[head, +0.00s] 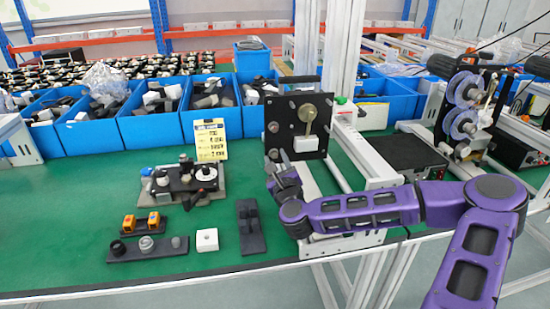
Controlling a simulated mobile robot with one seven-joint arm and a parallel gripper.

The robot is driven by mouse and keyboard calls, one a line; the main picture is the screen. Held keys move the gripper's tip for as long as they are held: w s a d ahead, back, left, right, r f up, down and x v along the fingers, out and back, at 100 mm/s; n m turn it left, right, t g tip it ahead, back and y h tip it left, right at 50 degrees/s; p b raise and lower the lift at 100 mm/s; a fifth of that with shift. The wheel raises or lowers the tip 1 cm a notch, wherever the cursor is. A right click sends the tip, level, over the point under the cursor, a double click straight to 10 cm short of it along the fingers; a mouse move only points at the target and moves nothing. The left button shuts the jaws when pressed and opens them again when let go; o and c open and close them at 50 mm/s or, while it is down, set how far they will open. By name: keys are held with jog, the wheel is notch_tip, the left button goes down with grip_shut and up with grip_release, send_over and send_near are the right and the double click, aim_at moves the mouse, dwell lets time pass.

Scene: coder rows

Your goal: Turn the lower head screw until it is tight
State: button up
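A black upright plate (313,138) stands on the bench on a white frame. It carries a brass-coloured round part (307,112) with a lever and a white block (306,144). Small round screw heads show along its left edge, an upper one (273,127) and a lower one (273,153). My gripper (277,163) is at the lower left corner of the plate, right by the lower screw head, which it partly covers. The fingers are small and dark here; I cannot tell whether they touch or grip the screw.
Blue bins (153,113) with loose parts line the back of the bench. A yellow label card (211,141) stands behind a black-and-grey fixture (184,181). A parts strip (148,248), white block (207,239) and black block (250,230) lie in front. A machine with reels (463,107) stands right.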

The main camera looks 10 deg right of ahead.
jog(key=shift+s, duration=0.1)
jog(key=s, duration=0.4)
jog(key=shift+s, duration=0.4)
dwell(0.4)
